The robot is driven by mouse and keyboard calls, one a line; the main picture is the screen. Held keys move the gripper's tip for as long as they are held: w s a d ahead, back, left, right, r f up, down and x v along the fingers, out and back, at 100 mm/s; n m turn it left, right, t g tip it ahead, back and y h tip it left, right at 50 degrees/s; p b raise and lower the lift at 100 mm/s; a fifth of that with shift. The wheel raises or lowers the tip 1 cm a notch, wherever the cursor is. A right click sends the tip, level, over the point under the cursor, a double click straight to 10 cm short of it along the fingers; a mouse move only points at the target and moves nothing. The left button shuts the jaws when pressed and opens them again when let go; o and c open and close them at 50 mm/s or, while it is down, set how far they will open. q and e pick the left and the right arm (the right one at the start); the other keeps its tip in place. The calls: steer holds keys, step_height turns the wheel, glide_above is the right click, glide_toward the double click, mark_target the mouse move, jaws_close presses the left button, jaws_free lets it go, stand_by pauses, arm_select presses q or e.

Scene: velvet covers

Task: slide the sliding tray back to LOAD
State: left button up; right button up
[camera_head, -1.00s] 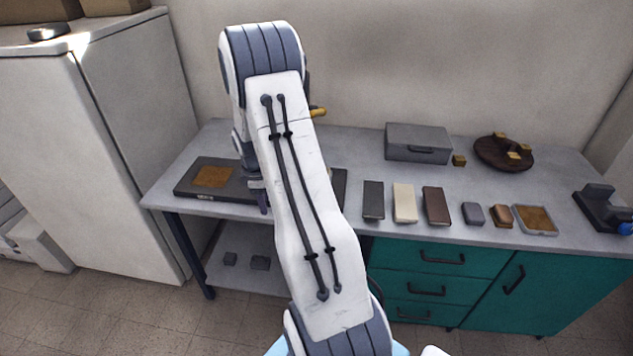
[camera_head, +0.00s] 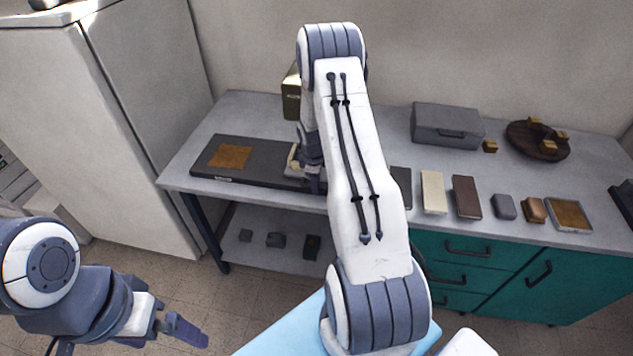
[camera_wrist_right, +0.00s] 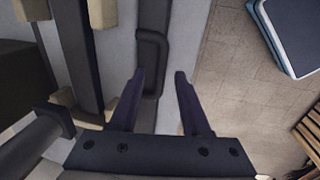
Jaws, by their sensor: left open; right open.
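A long dark base (camera_head: 258,176) lies on the left of the bench, with a brown square pad (camera_head: 230,157) near its left end. A pale block (camera_head: 293,160) shows at its right part, beside my right gripper (camera_head: 313,180). My right arm hides the rest, so I cannot tell the sliding tray's position. In the right wrist view my right gripper (camera_wrist_right: 158,88) is open; a dark loop handle (camera_wrist_right: 150,62) lies between and just beyond its fingertips, with no visible grip. My left gripper (camera_head: 182,330) is open at the lower left, away from the bench.
A tall olive block (camera_head: 291,95) stands behind the base. To the right are a pale block (camera_head: 433,192), a brown block (camera_head: 467,196), a grey case (camera_head: 447,124), a round wooden tray (camera_head: 517,146) and a shallow square tray (camera_head: 588,226). A white cabinet (camera_head: 140,120) stands left.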

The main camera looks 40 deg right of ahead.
steer(key=shift+d+f, duration=0.15)
steer(key=shift+f, duration=0.5)
jaws_close()
stand_by(1.0)
